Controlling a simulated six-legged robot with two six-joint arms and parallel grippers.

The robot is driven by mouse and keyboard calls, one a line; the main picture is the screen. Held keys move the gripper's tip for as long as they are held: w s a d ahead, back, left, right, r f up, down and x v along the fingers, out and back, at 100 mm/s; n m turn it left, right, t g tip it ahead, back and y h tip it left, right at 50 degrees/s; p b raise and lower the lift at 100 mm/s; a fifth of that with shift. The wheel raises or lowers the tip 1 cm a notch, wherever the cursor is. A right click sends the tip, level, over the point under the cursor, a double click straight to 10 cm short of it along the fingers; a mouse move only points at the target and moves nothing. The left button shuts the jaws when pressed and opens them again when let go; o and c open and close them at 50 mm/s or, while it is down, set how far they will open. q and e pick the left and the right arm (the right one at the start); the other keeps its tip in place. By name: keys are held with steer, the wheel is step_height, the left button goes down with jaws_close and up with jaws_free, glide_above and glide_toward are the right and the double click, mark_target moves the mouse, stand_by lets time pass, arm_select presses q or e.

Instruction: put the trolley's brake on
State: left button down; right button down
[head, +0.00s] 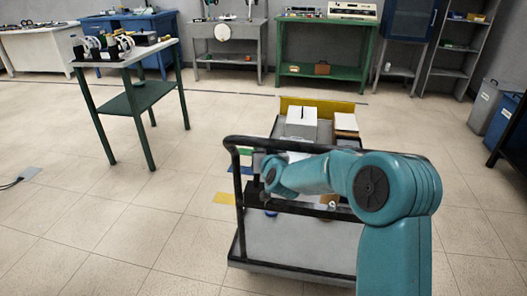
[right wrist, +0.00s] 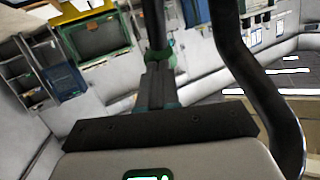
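The trolley (head: 300,240) stands in the middle of the head view, with a black tubular handle (head: 290,145) at its near end. My teal right arm reaches from the lower right across the handle. My right gripper (head: 267,178) is at the handle's left part, small and dark there. In the right wrist view its narrow dark fingers (right wrist: 158,82) look close together, with green at their tips. A curved black tube (right wrist: 255,80) passes to their right, and another upright tube shows beyond the tips. Contact cannot be told. No brake is clearly identifiable. My left gripper is not in view.
The trolley carries a white box (head: 302,123) and other boxes behind the handle. A green-legged table (head: 135,95) stands at the left. Benches and shelves line the back wall; bins (head: 488,105) stand at the right. The floor left of the trolley is mostly clear.

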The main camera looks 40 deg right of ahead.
steer(key=shift+d+r, duration=0.15)
steer(key=shift+r, duration=0.25)
steer(key=s+a, duration=0.5)
steer(key=s, duration=0.7)
steer(key=shift+a+f, duration=0.2)
steer(key=shift+a, duration=0.2)
steer(key=shift+a, duration=0.1)
